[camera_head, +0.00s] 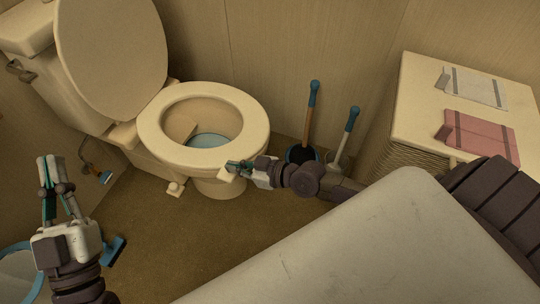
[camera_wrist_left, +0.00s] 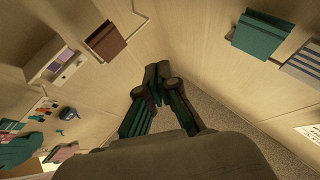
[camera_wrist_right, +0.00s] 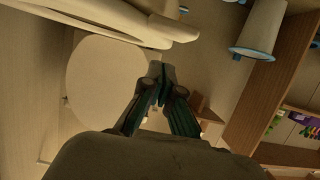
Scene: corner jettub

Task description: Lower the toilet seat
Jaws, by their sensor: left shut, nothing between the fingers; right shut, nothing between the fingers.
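The toilet stands at the upper left in the head view. Its seat ring (camera_head: 255,118) is down, flat or nearly flat over the bowl; I cannot tell whether it touches the rim all round. The solid oval lid (camera_head: 112,55) is upright, leaning back by the tank (camera_head: 25,25). My right gripper (camera_head: 230,168) is shut and empty, its tips at the front edge of the ring; whether they touch is unclear. It also shows shut in the right wrist view (camera_wrist_right: 158,75). My left gripper (camera_head: 50,160) is shut and empty, left of the toilet, away from the seat.
A brush and plunger with blue-tipped handles (camera_head: 312,95) stand right of the bowl. A white cabinet (camera_head: 420,85) with folded towels (camera_head: 485,137) is at the right. A pale surface (camera_head: 370,245) fills the lower right. A blue-rimmed bin (camera_head: 20,262) stands lower left.

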